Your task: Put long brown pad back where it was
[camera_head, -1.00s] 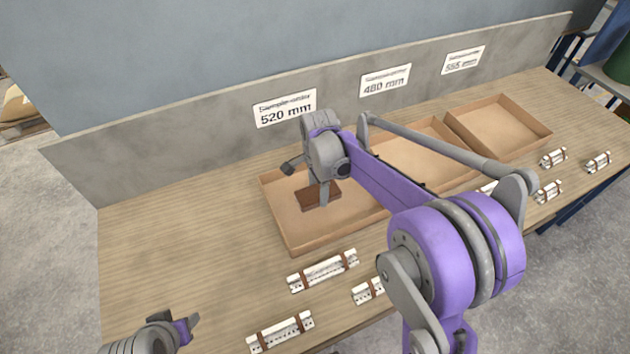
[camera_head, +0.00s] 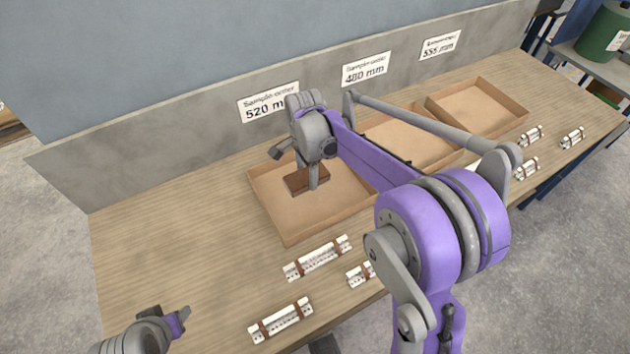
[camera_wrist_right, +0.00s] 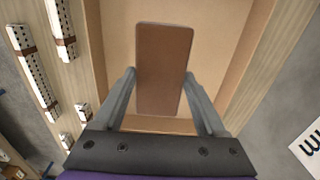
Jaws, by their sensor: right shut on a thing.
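The long brown pad (camera_wrist_right: 162,72) is a flat, dark brown rounded rectangle. In the right wrist view it lies between the two fingers of my right gripper (camera_wrist_right: 163,85), which is shut on it. In the head view the pad (camera_head: 305,181) shows over the floor of the cardboard tray (camera_head: 290,238) below the 520 mm sign, partly covered by my right gripper (camera_head: 313,180). I cannot tell whether the pad touches the tray floor. My left gripper (camera_head: 170,318) is at the lower left over the table, empty; its jaw opening is unclear.
Two more trays (camera_head: 478,105) stand to the right, seemingly empty. White slotted pieces with brown bands (camera_head: 318,258) lie along the front of the wooden table (camera_head: 160,235). A grey back panel (camera_head: 150,140) carries signs. The table's left part is clear.

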